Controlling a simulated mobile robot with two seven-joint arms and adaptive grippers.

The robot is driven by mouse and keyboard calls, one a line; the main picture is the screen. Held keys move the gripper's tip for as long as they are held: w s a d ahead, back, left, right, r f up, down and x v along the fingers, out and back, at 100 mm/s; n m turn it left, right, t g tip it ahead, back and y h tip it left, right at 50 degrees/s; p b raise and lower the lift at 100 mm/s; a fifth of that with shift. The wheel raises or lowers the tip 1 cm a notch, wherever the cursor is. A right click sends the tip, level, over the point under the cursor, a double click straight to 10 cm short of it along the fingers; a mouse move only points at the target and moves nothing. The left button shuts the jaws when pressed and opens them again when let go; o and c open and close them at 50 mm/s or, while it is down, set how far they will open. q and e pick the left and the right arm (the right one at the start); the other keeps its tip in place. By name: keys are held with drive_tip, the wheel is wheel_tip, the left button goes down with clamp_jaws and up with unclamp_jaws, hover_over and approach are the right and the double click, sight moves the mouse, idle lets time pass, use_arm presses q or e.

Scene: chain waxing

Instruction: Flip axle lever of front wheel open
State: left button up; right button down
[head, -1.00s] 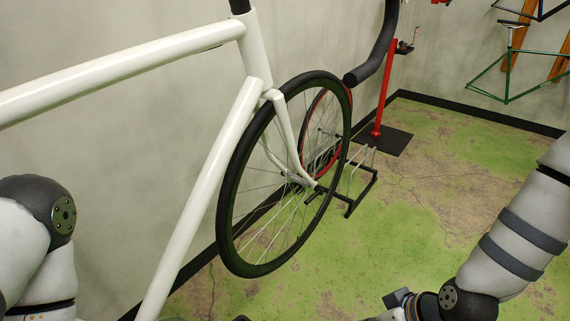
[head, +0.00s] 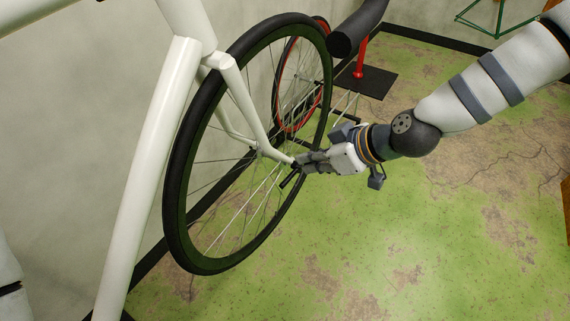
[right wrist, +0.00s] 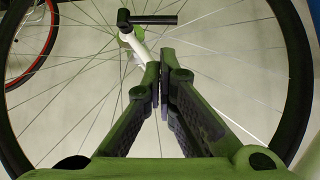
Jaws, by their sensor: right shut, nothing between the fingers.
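The front wheel (head: 178,200) stands in the white fork (head: 245,105) of the white bike. The axle lever (right wrist: 152,20) is a short black bar at the hub. In the right wrist view it points right from the hub, near the end of the white fork leg (right wrist: 140,46). In the head view it shows as a small dark bar (head: 289,179) just below my right gripper. My right gripper (head: 299,162) is shut and empty beside the hub. In the right wrist view its fingertips (right wrist: 158,78) meet below the lever, apart from it in the picture. My left gripper is out of view.
Behind the wheel are a red-rimmed wheel (head: 277,95) and a red stand (head: 361,58) on a dark base.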

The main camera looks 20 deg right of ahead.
sight(290, 176)
drive_tip(key=b+x, duration=0.2)
drive_tip(key=x, duration=0.7)
drive_tip(key=shift+s+d+f, duration=0.1)
drive_tip(key=shift+f, duration=0.2)
use_arm(q)
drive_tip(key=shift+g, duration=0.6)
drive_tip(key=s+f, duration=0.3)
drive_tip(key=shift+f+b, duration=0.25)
drive_tip(key=shift+b, duration=0.05)
use_arm(e)
drive_tip(key=shift+w+a+f, duration=0.1)
drive_tip(key=shift+w+a, duration=0.15)
drive_tip(key=shift+w, duration=0.15)
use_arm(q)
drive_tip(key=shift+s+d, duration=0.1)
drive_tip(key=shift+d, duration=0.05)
use_arm(e)
drive_tip(key=shift+s, duration=0.1)
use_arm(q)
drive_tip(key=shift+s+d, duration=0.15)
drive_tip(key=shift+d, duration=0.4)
use_arm(e)
drive_tip(key=shift+s+d+n+g, duration=0.1)
drive_tip(key=shift+n+g, duration=0.2)
drive_tip(key=shift+n, duration=0.1)
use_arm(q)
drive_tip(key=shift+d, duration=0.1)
